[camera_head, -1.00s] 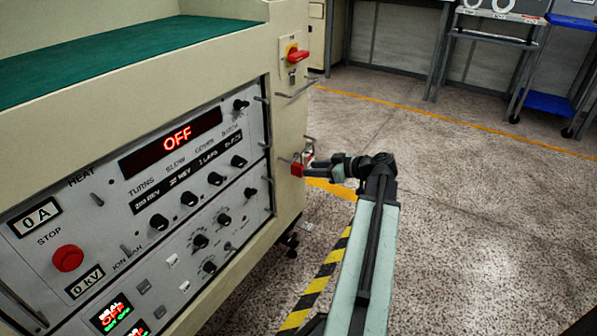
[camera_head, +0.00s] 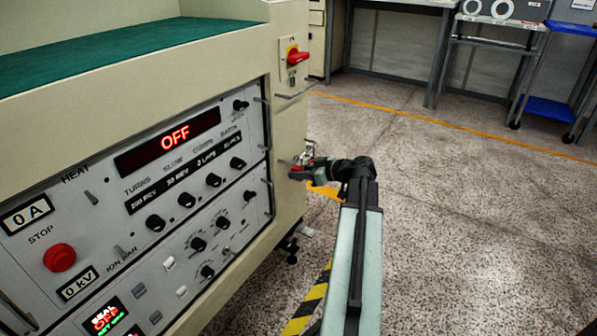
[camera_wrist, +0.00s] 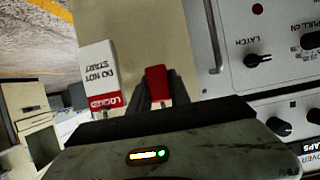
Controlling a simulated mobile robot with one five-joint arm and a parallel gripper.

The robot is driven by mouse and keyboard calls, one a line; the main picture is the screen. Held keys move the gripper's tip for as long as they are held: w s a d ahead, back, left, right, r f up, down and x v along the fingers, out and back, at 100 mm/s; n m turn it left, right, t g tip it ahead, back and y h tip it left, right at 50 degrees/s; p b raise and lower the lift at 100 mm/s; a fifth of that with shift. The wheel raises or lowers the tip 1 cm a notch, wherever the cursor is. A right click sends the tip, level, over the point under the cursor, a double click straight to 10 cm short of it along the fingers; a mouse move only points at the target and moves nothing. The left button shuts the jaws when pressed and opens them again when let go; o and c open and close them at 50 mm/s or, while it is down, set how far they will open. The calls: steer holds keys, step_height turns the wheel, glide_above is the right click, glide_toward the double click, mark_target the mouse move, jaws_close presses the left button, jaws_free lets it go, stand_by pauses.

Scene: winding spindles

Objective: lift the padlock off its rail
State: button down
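The red padlock (camera_wrist: 156,82) shows between the two dark fingers of my gripper (camera_wrist: 159,88) in the wrist view. The fingers lie close along both sides of it; whether they press on it is too small to tell. In the head view my gripper (camera_head: 306,172) reaches to the right edge of the cream cabinet and partly covers the padlock (camera_head: 296,168). A red and white tag (camera_wrist: 99,66) marked "LOCKED" and "DO NOT START" hangs beside the padlock in the wrist view. The rail and shackle are not clear in either view.
The cream cabinet (camera_head: 290,120) carries a control panel (camera_head: 120,190) with knobs and metal handles. A red rotary switch (camera_head: 298,57) sits above my gripper. The floor (camera_head: 460,230) to the right is open; benches (camera_head: 495,45) stand at the back.

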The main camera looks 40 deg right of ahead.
steer(key=shift+r+p, duration=1.15)
steer(key=shift+s, duration=0.15)
steer(key=s+d, duration=0.1)
steer(key=s, duration=0.5)
steer(key=shift+s+d, duration=0.3)
steer(key=shift+d, duration=0.1)
steer(key=p+v, duration=0.3)
steer(key=v, duration=0.5)
steer(key=shift+s, duration=0.3)
steer(key=shift+f, duration=0.1)
